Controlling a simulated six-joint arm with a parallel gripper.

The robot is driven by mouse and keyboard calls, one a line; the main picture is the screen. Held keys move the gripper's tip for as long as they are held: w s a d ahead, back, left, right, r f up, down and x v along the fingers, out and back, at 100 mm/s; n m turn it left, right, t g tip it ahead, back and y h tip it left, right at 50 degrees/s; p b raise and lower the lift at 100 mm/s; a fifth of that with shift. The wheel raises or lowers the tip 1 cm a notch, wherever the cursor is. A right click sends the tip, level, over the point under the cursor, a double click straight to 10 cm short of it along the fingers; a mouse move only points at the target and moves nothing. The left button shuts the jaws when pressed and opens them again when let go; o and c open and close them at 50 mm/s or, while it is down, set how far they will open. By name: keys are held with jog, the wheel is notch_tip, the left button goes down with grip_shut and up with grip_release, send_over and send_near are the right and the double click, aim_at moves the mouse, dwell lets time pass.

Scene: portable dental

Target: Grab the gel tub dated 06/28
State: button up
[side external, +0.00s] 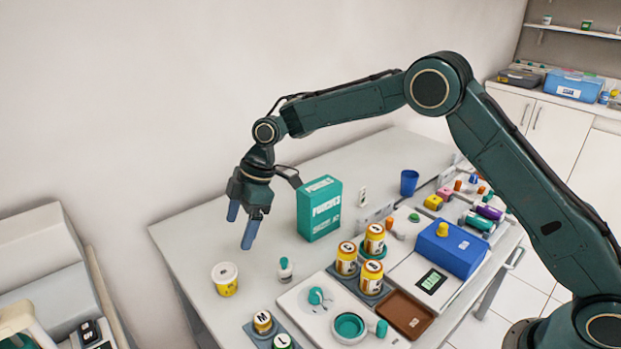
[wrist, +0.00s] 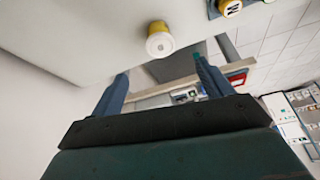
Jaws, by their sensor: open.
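A small yellow tub with a white lid (side external: 225,280) stands alone near the table's left edge. It also shows in the wrist view (wrist: 160,40), at the top, between and beyond my fingers. Several yellow-orange jars with marked lids (side external: 347,258) stand grouped at the tray's back. I cannot read a date on the tub or the jars, so I cannot tell which is dated 06/28. My gripper (side external: 241,224) is open and empty, fingers pointing down, above the table and apart from the lone tub. Its fingers also show in the wrist view (wrist: 161,68).
A teal box (side external: 319,208) stands right of my gripper. A small white bottle with a teal cap (side external: 285,269) stands right of the lone tub. Jars marked M (side external: 262,322) and L (side external: 282,342) are at the front. Table around the lone tub is mostly clear.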

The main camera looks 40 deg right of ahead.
aim_at(225, 271)
jog(key=shift+x, duration=4.25)
jog(key=shift+x, duration=2.6)
jog(key=shift+r, duration=0.1)
jog(key=c, duration=1.1)
jog(key=shift+r, duration=0.15)
notch_tip(225, 271, up, 20)
jog(key=shift+f, duration=0.15)
